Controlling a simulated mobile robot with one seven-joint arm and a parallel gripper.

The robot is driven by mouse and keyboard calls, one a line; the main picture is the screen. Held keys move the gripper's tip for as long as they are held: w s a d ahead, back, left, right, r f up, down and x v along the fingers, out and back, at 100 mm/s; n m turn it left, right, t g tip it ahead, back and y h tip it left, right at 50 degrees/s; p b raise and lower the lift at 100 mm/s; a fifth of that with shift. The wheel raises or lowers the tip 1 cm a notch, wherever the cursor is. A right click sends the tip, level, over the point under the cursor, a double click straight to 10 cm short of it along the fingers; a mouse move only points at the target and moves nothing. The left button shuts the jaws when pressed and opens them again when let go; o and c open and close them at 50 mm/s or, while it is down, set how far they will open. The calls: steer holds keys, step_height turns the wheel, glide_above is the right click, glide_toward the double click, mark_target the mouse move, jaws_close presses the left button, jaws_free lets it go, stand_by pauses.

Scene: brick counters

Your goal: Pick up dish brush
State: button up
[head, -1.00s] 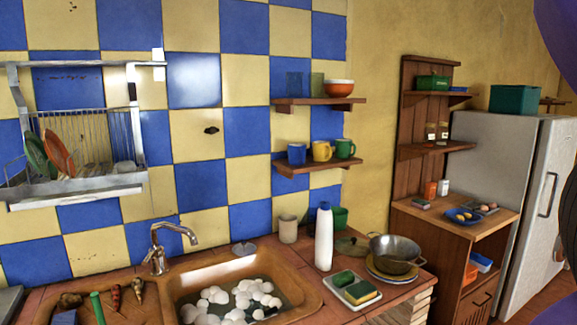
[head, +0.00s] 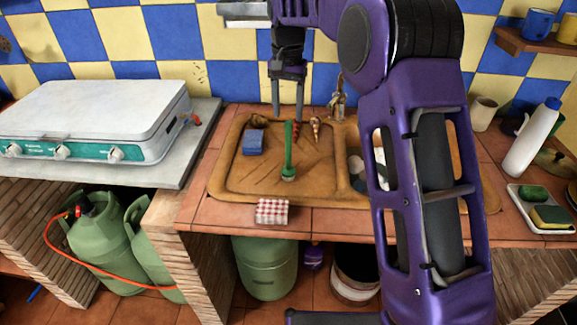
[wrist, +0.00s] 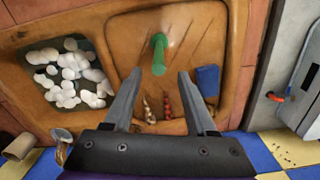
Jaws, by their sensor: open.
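My gripper (head: 288,112) is open and empty above the back part of the drainboard, near the handle's far end. In the wrist view my gripper (wrist: 160,73) has its two fingers spread, one on each side of the line to the brush. I cannot tell whether a finger touches it.
The sink basin (wrist: 43,92) holds several white round things. A checked cloth (head: 272,211) lies at the counter's front edge. A white stove (head: 100,115) stands at left.

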mark_target(288, 123)
step_height(288, 123, down, 4)
steer(key=shift+f, duration=0.2)
step_height(288, 123, down, 5)
steer(key=shift+s+f+b, duration=0.1)
steer(key=shift+b, duration=0.3)
jaws_close()
